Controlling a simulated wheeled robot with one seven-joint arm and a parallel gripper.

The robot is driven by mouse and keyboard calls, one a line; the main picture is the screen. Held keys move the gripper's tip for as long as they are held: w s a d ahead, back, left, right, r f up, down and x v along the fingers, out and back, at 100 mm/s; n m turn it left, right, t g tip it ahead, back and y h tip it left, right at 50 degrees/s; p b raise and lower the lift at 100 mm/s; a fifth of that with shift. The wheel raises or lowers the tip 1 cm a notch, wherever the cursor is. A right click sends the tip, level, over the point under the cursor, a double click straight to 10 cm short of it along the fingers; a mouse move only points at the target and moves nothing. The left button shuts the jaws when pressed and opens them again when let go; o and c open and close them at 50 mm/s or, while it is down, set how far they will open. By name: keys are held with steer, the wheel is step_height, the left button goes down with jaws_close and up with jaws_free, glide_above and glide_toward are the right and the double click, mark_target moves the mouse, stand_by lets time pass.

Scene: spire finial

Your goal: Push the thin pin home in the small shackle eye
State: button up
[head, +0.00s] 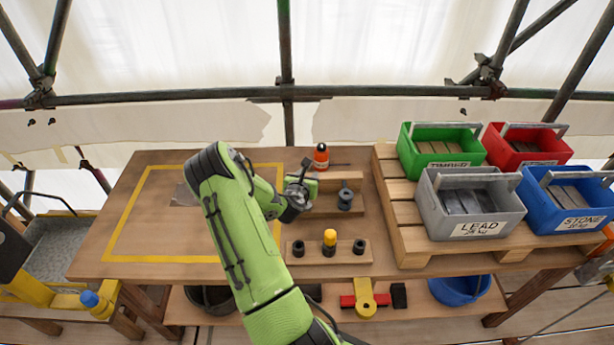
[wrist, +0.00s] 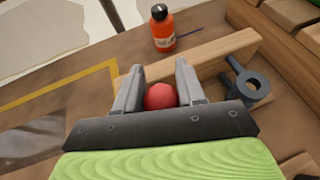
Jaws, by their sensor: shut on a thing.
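My gripper (head: 304,184) is over the workbench, in front of a wooden block. In the wrist view, my gripper (wrist: 160,88) is shut on a round red knob (wrist: 160,96). Whether this knob is the head of the thin pin I cannot tell; any shaft below it is hidden. A dark grey shackle-like piece with a round eye (wrist: 253,85) stands right of the jaws, apart from them. It also shows in the head view (head: 345,197), on the wooden fixture. A thin dark rod (wrist: 188,35) lies beside the orange bottle.
The orange bottle (head: 321,156) stands behind the fixture. A wooden board (head: 300,257) with dark sockets and a yellow-topped peg is nearer. Grey (head: 470,202), green, red and blue crates stand on a pallet at right. The yellow-outlined area (head: 150,215) at left is mostly clear.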

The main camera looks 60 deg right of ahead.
steer(key=shift+f+b, duration=1.1)
steer(key=shift+f, duration=0.5)
steer(key=o, duration=1.1)
steer(key=shift+o, duration=0.2)
steer(key=shift+a+r, duration=0.1)
steer(key=shift+a, duration=0.05)
steer(key=p+v, duration=0.3)
steer(key=v, duration=1.2)
steer(key=shift+a, duration=0.2)
steer(key=shift+r, duration=0.15)
